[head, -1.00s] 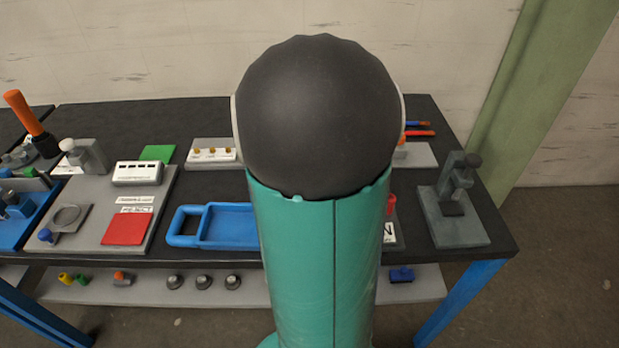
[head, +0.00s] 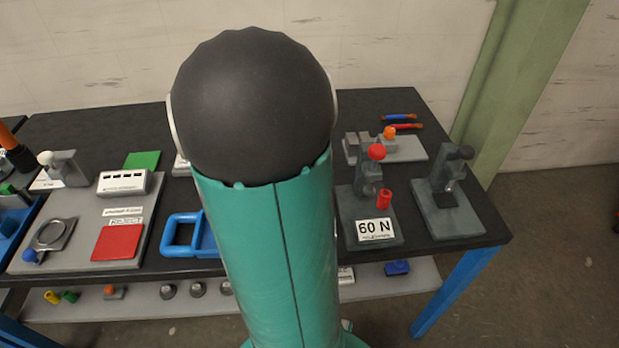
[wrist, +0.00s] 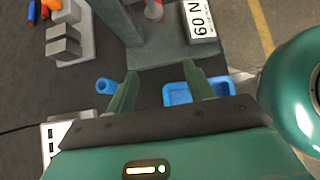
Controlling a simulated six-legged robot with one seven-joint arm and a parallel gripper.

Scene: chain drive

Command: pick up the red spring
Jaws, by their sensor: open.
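A small red cylinder (head: 384,199), which looks like the red spring, stands on the grey 60 N fixture (head: 398,241), right of its red ball knob (head: 376,152). Its coils are too small to make out. In the wrist view, the 60 N label (wrist: 200,20) is at the top, and a red part (wrist: 153,10) shows beside it; I cannot tell whether it is the spring or the knob. My gripper (wrist: 163,84) is open and empty, its fingers apart above the bench, with the fixture beyond their tips. My arm hides my gripper in the head view.
A blue tray (wrist: 172,98) lies under the right finger. A grey press (head: 450,208) stands right of the fixture. Behind are a grey block with an orange knob (head: 390,132) and red and blue rods. A grey board with a red REJECT pad (head: 117,242) lies left.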

